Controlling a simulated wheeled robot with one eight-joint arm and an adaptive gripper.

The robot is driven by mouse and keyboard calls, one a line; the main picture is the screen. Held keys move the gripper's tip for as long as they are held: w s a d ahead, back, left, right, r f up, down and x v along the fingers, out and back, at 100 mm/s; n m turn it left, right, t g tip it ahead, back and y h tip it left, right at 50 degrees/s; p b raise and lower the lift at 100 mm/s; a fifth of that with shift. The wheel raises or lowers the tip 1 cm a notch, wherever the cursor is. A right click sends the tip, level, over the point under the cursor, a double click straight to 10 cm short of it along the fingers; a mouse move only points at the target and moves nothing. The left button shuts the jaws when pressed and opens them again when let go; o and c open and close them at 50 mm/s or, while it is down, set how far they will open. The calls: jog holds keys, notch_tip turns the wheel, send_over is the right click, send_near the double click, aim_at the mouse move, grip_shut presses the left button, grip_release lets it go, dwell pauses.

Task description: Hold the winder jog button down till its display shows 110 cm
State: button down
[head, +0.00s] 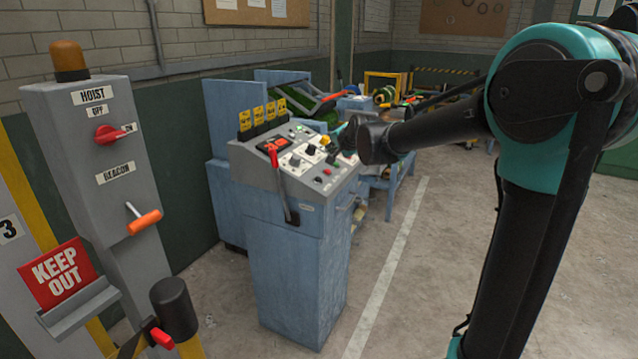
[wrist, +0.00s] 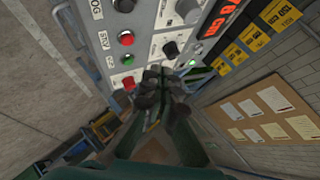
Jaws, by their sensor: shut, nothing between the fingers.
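The winder console (head: 295,240) is a blue cabinet with a sloped grey control panel, at the centre of the head view. Its red-digit display (wrist: 217,22) is cut off at the wrist view's top edge; I make out an 8 and "CM", but not the whole reading. A black round button (wrist: 123,5) sits beside the label JOG (wrist: 97,8) at the top edge of the wrist view. My gripper (wrist: 160,72) is shut and empty, its fingertips over the panel, apart from the jog button. In the head view my gripper (head: 338,148) is over the panel's far right part.
A red button (wrist: 126,38), a green button (wrist: 127,60) and a black knob (wrist: 171,48) lie near my fingertips. A red lever (head: 274,158) stands on the console's front left. A grey hoist post (head: 90,140) is at left. The floor at right is open.

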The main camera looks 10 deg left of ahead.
aim_at(319, 179)
jog(key=shift+w+a+f, duration=0.2)
jog(key=shift+a+f, duration=0.25)
jog(key=shift+f, duration=0.95)
jog(key=shift+w+a+f, duration=0.15)
jog(key=shift+a+f, duration=0.3)
jog(key=shift+f, duration=0.95)
jog(key=shift+w+a+f, duration=0.2)
jog(key=shift+a+f, duration=0.25)
jog(key=shift+f, duration=0.95)
jog(key=shift+a+f, duration=0.15)
jog(key=shift+f, duration=0.2)
